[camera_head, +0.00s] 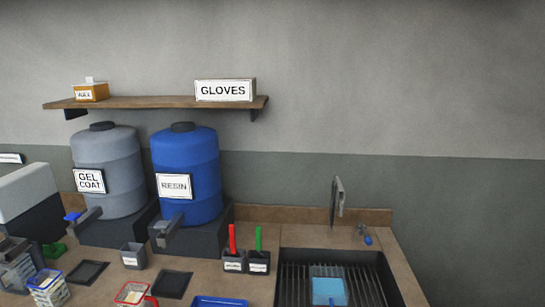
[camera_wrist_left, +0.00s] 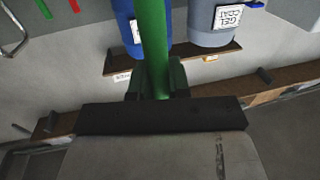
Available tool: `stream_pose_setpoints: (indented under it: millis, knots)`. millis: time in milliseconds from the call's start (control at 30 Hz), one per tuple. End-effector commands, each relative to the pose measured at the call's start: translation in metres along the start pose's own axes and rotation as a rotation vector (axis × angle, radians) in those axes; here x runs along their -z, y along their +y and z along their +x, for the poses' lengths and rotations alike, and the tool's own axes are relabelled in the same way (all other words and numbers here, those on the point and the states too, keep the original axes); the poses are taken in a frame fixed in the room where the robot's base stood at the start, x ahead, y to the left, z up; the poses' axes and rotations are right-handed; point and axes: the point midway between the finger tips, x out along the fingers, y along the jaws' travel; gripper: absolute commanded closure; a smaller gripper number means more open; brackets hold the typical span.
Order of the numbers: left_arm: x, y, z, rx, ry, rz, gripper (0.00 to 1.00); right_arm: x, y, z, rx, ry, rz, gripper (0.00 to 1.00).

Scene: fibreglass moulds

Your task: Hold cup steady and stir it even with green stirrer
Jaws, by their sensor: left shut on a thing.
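My left gripper (camera_wrist_left: 156,78) is shut on a green stirrer (camera_wrist_left: 152,40), whose thick green shaft rises between the two dark fingers in the left wrist view. The shaft's far end runs out of that picture. Another green stick (camera_head: 258,238) stands upright in a dark labelled holder (camera_head: 259,264) in the head view. A small grey labelled cup (camera_head: 132,257) stands on the bench in front of the drums. I cannot tell whether this is the task's cup. Neither gripper shows in the head view, and my right gripper is in neither view.
A red stick (camera_head: 232,238) stands in the adjoining holder. A blue-rimmed container (camera_head: 48,286), a red-rimmed container (camera_head: 133,293) and a blue tray (camera_head: 220,301) sit near the front. Behind are the gel coat drum (camera_head: 107,170) and resin drum (camera_head: 186,165). A grated sink (camera_head: 370,280) is at right.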

Motion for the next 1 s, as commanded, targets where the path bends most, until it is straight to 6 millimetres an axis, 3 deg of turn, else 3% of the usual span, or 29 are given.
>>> stream_pose_setpoints:
  millis: [33,167,300,400,600,1000]
  knots:
    - [-0.018,0.024,-0.019,-0.028,-0.005,-0.009,1.00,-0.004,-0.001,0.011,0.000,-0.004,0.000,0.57]
    - [-0.034,0.078,-0.071,-0.087,-0.004,-0.009,1.00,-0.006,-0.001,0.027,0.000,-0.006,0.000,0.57]
    - [-0.033,0.121,-0.124,-0.117,-0.001,-0.007,1.00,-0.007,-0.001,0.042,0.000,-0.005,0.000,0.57]
    - [-0.025,0.137,-0.152,-0.116,-0.001,-0.005,1.00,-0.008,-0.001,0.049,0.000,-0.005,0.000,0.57]
    - [-0.011,0.147,-0.176,-0.104,0.001,-0.002,1.00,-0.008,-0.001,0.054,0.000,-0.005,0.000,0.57]
    - [-0.008,0.148,-0.177,-0.102,0.001,0.000,1.00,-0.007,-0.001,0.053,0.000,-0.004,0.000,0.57]
